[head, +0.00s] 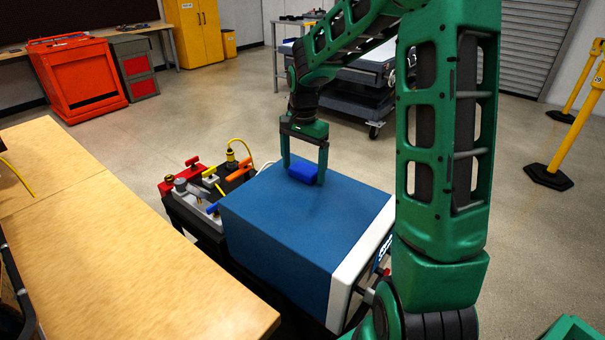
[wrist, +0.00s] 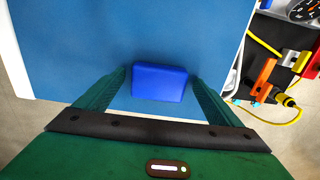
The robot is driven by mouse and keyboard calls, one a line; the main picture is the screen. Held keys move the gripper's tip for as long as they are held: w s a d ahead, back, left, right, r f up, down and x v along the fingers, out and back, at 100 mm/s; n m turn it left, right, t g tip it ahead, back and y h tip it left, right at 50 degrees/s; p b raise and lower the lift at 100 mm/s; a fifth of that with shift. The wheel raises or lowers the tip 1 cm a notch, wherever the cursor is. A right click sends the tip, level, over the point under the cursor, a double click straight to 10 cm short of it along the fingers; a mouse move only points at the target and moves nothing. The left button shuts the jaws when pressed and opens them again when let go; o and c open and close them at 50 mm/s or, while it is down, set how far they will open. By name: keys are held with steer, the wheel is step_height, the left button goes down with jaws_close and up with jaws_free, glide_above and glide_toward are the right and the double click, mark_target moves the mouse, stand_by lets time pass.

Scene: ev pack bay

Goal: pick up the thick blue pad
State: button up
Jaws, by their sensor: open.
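The thick blue pad (head: 303,172) lies on the flat top of a large blue box-shaped unit (head: 300,222), near its far edge. It also shows in the wrist view (wrist: 160,83) as a bright blue block. My gripper (head: 305,176) points down over the pad, with one finger on either side of it. In the wrist view my gripper (wrist: 158,88) is open, and the pad sits between the fingertips with a gap on each side. I cannot tell exactly how far down the fingertips reach beside the pad.
A wooden bench (head: 110,250) fills the left front. A grey cart (head: 350,85) stands behind. The rest of the blue top is clear.

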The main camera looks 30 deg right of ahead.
steer(key=shift+f, duration=0.2)
steer(key=c, duration=1.1)
steer(key=shift+r, duration=0.1)
steer(key=shift+c, duration=0.2)
